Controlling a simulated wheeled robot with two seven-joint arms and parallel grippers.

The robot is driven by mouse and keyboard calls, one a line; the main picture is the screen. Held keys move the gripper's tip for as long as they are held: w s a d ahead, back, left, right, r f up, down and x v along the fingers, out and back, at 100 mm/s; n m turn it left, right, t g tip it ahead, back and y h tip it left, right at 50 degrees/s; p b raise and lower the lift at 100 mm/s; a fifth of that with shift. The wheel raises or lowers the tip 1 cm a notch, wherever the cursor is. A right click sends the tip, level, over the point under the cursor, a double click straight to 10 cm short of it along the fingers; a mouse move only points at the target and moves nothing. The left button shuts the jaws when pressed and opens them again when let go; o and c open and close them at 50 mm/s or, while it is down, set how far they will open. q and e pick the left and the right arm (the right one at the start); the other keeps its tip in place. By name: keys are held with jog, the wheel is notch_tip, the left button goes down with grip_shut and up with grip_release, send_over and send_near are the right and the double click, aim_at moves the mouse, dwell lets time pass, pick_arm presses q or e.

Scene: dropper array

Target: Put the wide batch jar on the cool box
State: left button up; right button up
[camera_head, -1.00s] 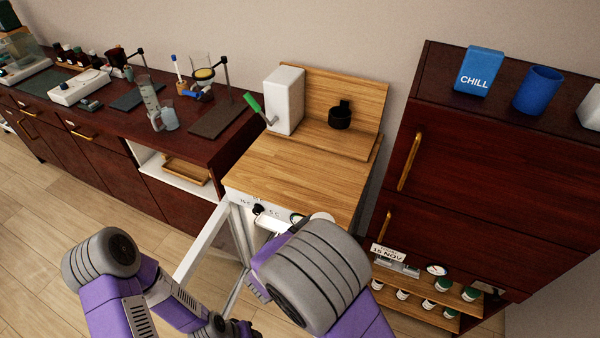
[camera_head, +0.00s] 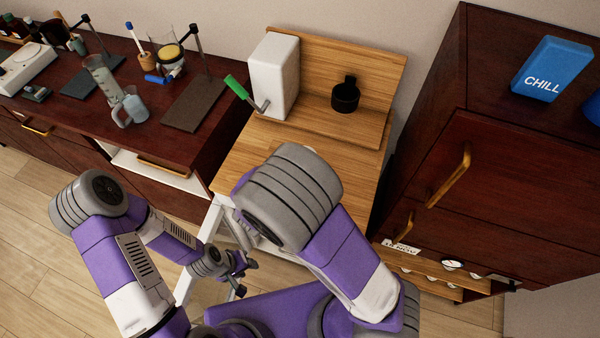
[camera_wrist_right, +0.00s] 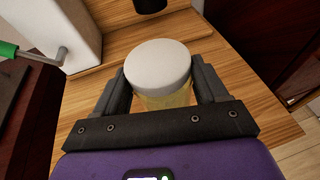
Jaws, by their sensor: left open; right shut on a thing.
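A wide jar with a white lid (camera_wrist_right: 157,64) and a yellowish clear body is in the right wrist view. My right gripper (camera_wrist_right: 160,86) is shut on it, one finger on each side. The jar is upright over or on the wooden top (camera_wrist_right: 225,62); I cannot tell if it touches. In the head view my right arm hides the jar and right gripper. My left gripper (camera_head: 238,265) is open and empty, low in front of the wood-topped unit. A blue block marked CHILL (camera_head: 551,67) stands on the dark cabinet (camera_head: 480,50); I cannot tell which thing is the cool box.
A white box with a green-handled crank (camera_head: 273,75) and a black pot (camera_head: 346,96) stand at the back of the wooden top. The dark bench (camera_head: 200,150) at left carries glassware and stands. A low wooden shelf (camera_head: 415,268) is at right.

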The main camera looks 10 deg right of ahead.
notch_tip(320, 180, down, 6)
jog(key=shift+f+b, duration=0.25)
jog(key=shift+b, duration=0.45)
jog(key=shift+w+f, duration=0.1)
jog(key=shift+f, duration=0.2)
jog(key=o, duration=1.3)
jog(key=shift+c, duration=0.2)
jog(key=shift+r, duration=0.15)
